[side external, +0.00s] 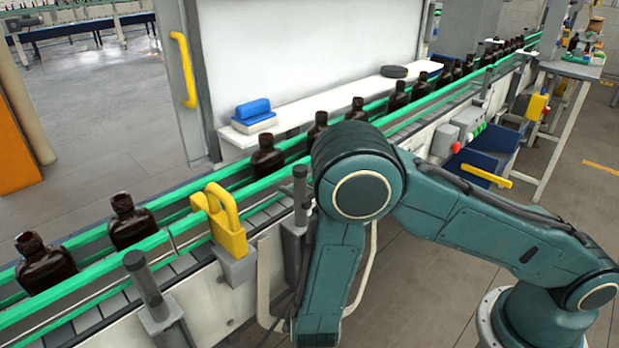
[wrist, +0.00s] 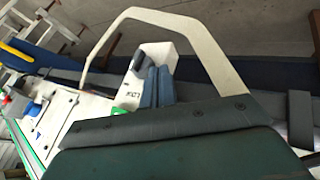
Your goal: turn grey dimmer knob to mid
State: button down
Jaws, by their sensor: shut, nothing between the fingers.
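In the wrist view, a white box (wrist: 160,62) marked "LOW" sits beyond my wrist. A dark grey block-like piece (wrist: 140,57), which looks like the dimmer knob, stands at its far end. My gripper (wrist: 158,72) shows as two blue-grey fingers lying side by side, shut and empty. The fingertips are over the box, just right of and nearer than the grey piece. I cannot tell whether they touch it. The fingers and wrist hide part of the box, so the knob's setting is not readable. In the side external view my gripper is out of frame at the bottom.
A pale bent handle (wrist: 213,55) arches around the box. Amber bottles (side external: 129,222) stand along the green-railed conveyor (side external: 87,277). A yellow padlock-shaped piece (side external: 226,236) and dark posts (side external: 146,284) rise on its near side. Blue bins (side external: 480,166) sit behind my arm.

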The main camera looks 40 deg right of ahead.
jog(key=shift+d, duration=1.3)
jog(key=shift+d+r+m+y, duration=0.2)
jog(key=shift+d+y, duration=0.1)
jog(key=shift+y, duration=0.4)
jog(key=shift+d+r+m+y, duration=0.2)
jog(key=shift+d+y, duration=0.1)
jog(key=shift+y, duration=0.4)
jog(key=shift+d, duration=0.1)
jog(key=shift+d+r, duration=0.1)
jog(key=shift+d, duration=1.6)
jog(key=shift+r, duration=0.1)
jog(key=shift+r, duration=0.65)
